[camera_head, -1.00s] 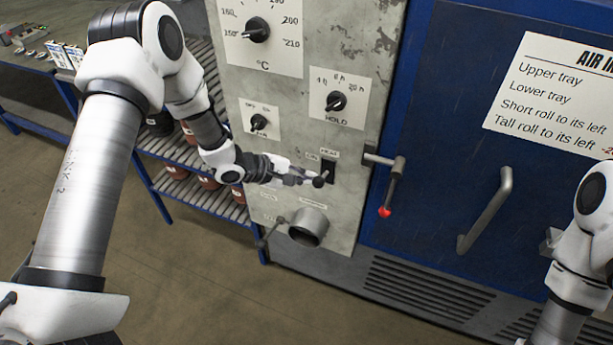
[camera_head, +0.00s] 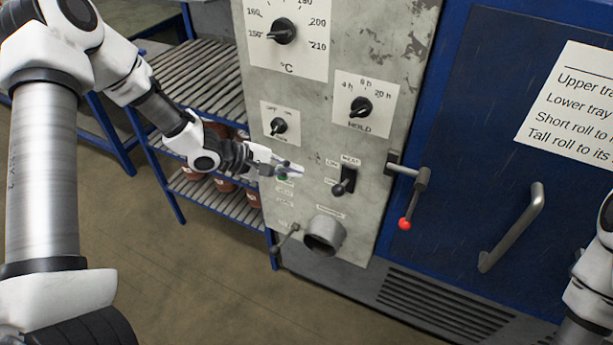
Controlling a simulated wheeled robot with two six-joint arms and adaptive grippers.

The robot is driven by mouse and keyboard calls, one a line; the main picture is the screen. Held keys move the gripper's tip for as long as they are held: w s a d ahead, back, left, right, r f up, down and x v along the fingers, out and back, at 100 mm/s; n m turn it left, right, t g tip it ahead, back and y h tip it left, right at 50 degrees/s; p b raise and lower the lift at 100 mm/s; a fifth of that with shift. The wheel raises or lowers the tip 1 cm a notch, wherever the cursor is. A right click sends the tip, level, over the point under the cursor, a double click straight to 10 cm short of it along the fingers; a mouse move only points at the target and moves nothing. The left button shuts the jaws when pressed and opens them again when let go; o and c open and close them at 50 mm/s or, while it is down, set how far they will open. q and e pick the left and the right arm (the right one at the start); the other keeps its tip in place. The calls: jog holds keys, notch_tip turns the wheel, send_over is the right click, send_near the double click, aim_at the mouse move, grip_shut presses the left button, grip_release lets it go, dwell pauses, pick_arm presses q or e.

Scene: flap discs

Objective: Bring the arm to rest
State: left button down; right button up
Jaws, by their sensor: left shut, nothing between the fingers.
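My left arm comes in from the left, and its gripper (camera_head: 288,171) is shut and empty in front of the grey control panel (camera_head: 385,60). The gripper is left of the black lever switch (camera_head: 344,182) and apart from it. A small green part (camera_head: 282,178) of the panel shows just by the fingertips; I cannot tell whether they touch it. My right arm shows only in part at the right edge, and its gripper is out of view.
The blue oven door (camera_head: 480,120) has a red-tipped latch (camera_head: 405,223) and a grey handle (camera_head: 512,228). A round pipe stub (camera_head: 325,234) sticks out low on the panel. A blue-framed slatted rack (camera_head: 200,85) with dark red containers stands behind my left arm.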

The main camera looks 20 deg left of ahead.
pick_arm(q)
jog(key=s+d+f+g+y+b, duration=0.1)
jog(key=s+d+f+g+b, duration=0.2)
jog(key=s+f, duration=0.65)
jog(key=s+d+f+g+y+b, duration=0.1)
jog(key=s+d+f+g, duration=0.25)
jog(key=s+f, duration=0.65)
jog(key=s+a+f+m+g+y, duration=0.1)
jog(key=s+a+f+m+y, duration=0.4)
jog(key=m, duration=0.8)
jog(key=s+f+y, duration=0.1)
jog(key=s+f, duration=0.1)
jog(key=s, duration=0.1)
jog(key=shift+s+f+m+b, duration=0.15)
jog(key=shift+s+m+b, duration=0.1)
jog(key=shift+m+b, duration=0.15)
pick_arm(e)
jog(key=f, duration=0.3)
jog(key=w+f, duration=0.1)
jog(key=f, duration=0.1)
jog(key=shift+a, duration=0.25)
